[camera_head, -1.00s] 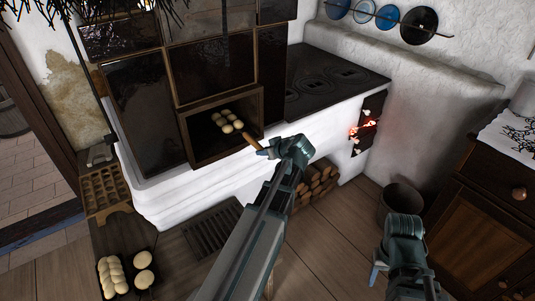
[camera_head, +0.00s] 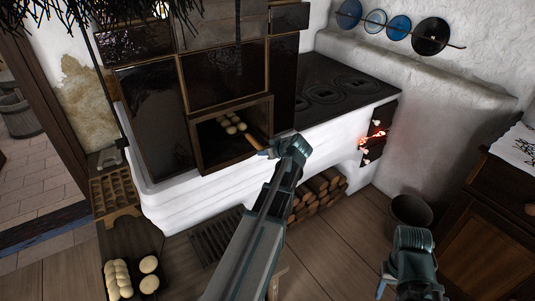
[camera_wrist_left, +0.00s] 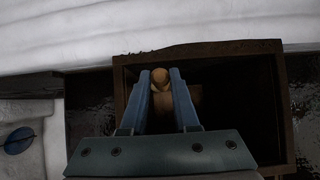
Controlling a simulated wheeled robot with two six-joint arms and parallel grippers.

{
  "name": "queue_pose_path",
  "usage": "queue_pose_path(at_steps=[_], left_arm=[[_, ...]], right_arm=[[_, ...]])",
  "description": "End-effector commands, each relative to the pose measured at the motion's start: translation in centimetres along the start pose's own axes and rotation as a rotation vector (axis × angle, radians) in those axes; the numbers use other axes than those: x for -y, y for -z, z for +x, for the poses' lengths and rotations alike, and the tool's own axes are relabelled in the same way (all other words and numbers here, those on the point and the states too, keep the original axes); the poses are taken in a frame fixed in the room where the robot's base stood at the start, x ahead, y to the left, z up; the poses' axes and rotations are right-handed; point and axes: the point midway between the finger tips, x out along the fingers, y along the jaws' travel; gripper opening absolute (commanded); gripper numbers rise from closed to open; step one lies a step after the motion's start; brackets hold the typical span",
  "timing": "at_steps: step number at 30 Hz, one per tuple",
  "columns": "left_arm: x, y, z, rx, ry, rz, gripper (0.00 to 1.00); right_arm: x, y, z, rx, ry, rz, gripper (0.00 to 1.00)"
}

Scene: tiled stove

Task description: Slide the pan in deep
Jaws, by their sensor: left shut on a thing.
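The pan's wooden handle (camera_head: 253,142) sticks out of the open oven compartment (camera_head: 196,150) of the tiled stove. Several pale round dough pieces (camera_head: 233,126) sit inside, at the handle's inner end; the dark pan body is hard to make out against the dark interior. My left gripper (camera_head: 267,151) is at the compartment's right front edge, shut on the handle's outer end. In the left wrist view the handle (camera_wrist_left: 160,80) lies between the two blue fingers, in front of the compartment's frame (camera_wrist_left: 205,48). My right gripper (camera_head: 381,287) is low at the right, away from the stove; its jaws are unclear.
The black cooktop (camera_head: 335,88) and a glowing firebox (camera_head: 374,137) are right of the compartment. Firewood (camera_head: 318,195) lies below. More dough pieces (camera_head: 118,278) lie at lower left, below a wooden egg-rack-like holder (camera_head: 116,196). A dark bucket (camera_head: 410,212) stands at right.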

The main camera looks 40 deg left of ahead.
Motion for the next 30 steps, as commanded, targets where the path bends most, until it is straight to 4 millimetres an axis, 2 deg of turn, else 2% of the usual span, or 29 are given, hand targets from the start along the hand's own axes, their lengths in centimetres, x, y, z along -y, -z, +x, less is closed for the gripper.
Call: queue_pose_path(at_steps=[7, 8, 12, 14, 23, 26, 30], left_arm=[[0.0, 0.1, 0.1, 0.000, 0.000, 0.000, 0.00], [0.0, 0.1, 0.1, 0.000, 0.000, 0.000, 0.31], [0.0, 0.1, 0.1, 0.000, 0.000, 0.000, 0.56], [0.0, 0.1, 0.1, 0.000, 0.000, 0.000, 0.64], [0.0, 0.0, -0.1, 0.002, 0.000, -0.001, 0.64], [0.1, 0.2, -1.1, 0.002, 0.000, 0.000, 0.64], [0.1, 0.4, -3.9, 0.001, -0.002, 0.002, 0.64]], right_arm=[[0.0, 0.0, 0.0, 0.000, 0.000, 0.000, 0.50], [0.0, 0.0, 0.0, 0.000, 0.000, 0.000, 0.50], [0.0, 0.0, 0.0, 0.000, 0.000, 0.000, 0.50], [0.0, 0.0, 0.0, 0.000, 0.000, 0.000, 0.50], [0.0, 0.0, -0.1, 0.000, 0.000, 0.000, 0.50], [-0.1, -0.1, -0.8, 0.000, 0.000, 0.000, 0.50], [-0.3, -0.2, -2.7, 0.000, 0.000, 0.000, 0.50]])
